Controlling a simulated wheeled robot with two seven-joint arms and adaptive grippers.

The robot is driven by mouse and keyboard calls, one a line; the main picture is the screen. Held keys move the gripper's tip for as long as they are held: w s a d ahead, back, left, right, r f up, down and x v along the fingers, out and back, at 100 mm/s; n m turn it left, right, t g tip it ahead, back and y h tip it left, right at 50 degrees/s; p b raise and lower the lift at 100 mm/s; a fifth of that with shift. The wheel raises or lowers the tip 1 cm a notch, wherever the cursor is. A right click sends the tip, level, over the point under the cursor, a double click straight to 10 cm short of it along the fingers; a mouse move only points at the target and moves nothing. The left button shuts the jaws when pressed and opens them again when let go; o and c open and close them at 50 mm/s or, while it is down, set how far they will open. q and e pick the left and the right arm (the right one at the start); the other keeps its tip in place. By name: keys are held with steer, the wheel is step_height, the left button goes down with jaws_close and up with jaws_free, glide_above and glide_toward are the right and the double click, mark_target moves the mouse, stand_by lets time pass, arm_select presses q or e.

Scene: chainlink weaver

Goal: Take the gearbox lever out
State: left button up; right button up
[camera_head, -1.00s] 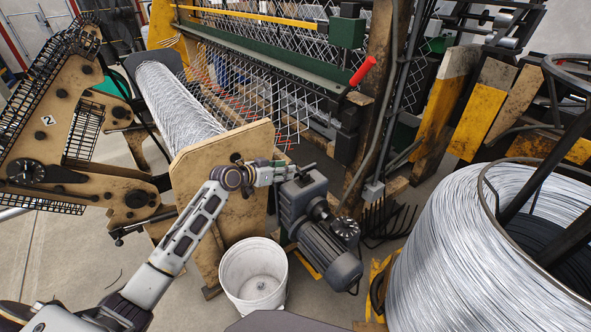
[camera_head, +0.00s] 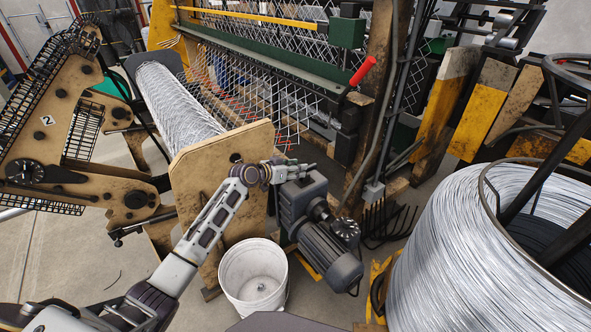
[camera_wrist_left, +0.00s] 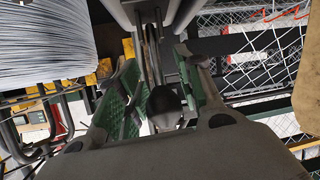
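The gearbox (camera_head: 303,197) is a grey block with a ribbed motor (camera_head: 328,252), beside the wooden end plate of the machine. My left gripper (camera_head: 300,170) is at the top of the gearbox. In the left wrist view my left gripper (camera_wrist_left: 162,100) has its green-padded fingers apart. A dark rounded knob (camera_wrist_left: 164,102), apparently the end of the gearbox lever, shows between them. I cannot tell whether either pad touches it. The lever is not clear in the head view, where the gripper covers that area. My right gripper is not in view.
A white bucket (camera_head: 253,272) stands on the floor below my left arm. A large wire coil (camera_head: 485,255) fills the right side. A red-handled lever (camera_head: 363,71) and the mesh roll (camera_head: 178,105) are behind. Clear floor lies at the lower left.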

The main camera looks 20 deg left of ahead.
arm_select(q)
steer(key=shift+c, duration=0.4)
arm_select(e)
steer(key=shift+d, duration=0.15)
arm_select(q)
jaws_close()
steer(key=shift+w, duration=0.1)
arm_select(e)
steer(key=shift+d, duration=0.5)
arm_select(q)
steer(key=shift+d+f, duration=0.1)
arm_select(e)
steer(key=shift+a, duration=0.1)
